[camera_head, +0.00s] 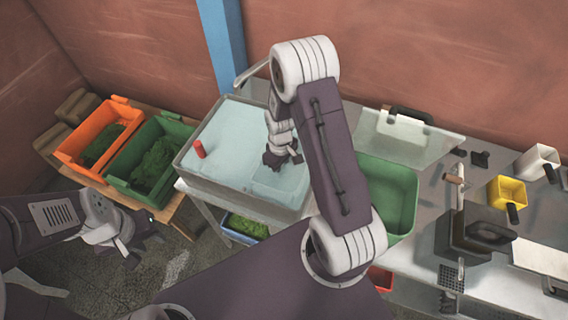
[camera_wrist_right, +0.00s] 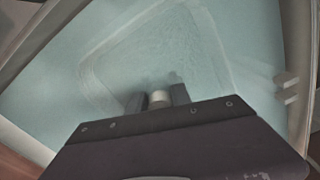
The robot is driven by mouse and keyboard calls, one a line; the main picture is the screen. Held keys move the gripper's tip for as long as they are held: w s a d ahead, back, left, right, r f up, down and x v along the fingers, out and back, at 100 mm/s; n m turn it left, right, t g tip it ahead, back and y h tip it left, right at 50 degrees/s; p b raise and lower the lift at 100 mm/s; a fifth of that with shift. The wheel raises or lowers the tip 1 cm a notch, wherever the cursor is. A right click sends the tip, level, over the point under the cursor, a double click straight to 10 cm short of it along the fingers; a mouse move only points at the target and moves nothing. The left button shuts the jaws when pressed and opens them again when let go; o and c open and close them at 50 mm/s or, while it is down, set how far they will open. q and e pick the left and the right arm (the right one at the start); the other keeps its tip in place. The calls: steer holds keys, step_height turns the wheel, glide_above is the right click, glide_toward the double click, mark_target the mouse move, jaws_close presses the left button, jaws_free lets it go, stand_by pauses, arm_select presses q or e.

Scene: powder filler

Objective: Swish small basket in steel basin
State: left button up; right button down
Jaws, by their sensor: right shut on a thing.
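The steel basin (camera_head: 187,166) is filled with pale blue water and stands in the middle of the head view. The small basket (camera_head: 275,184) sits in the water at the basin's front right; its squarish outline also shows in the right wrist view (camera_wrist_right: 150,55), blurred by the water. My right gripper (camera_head: 283,160) reaches down into the basin from above. In the right wrist view its fingers (camera_wrist_right: 158,98) are shut on a pale, round handle end beside the basket. My left gripper (camera_head: 143,240) is empty, with fingers apart, low left of the basin.
A red cylinder (camera_head: 199,149) stands up at the basin's left side. Orange (camera_head: 68,150) and green (camera_head: 116,188) crates of greens are at the left. A green tub (camera_head: 398,185) stands right of the basin. A yellow cup (camera_head: 507,192) and scale-like device (camera_head: 470,238) are farther right.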

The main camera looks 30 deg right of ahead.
steer(key=shift+s+a, duration=0.65)
steer(key=shift+a, duration=0.15)
steer(key=w+d, duration=0.2)
steer(key=d, duration=0.1)
steer(key=w+d, duration=0.5)
steer(key=shift+w+d, duration=0.2)
steer(key=shift+d, duration=0.2)
steer(key=s+a, duration=0.2)
steer(key=a, duration=0.1)
steer(key=s+a, duration=0.3)
steer(key=s+a+p, duration=0.1)
steer(key=s+a, duration=0.1)
steer(key=a, duration=0.1)
steer(key=shift+s, duration=0.25)
steer(key=r+p, duration=0.1)
steer(key=d+r+p, duration=0.1)
steer(key=r, duration=0.1)
steer(key=w+r+p, duration=0.1)
steer(key=p, duration=0.1)
steer(key=shift+d+r, duration=0.2)
steer(key=w+d+r+p, duration=0.2)
steer(key=d+r+p, duration=0.1)
steer(key=r+p, duration=0.5)
steer(key=shift+w+r, duration=0.4)
steer(key=shift+r, duration=0.45)
steer(key=shift+d, duration=0.1)
stand_by(0.3)
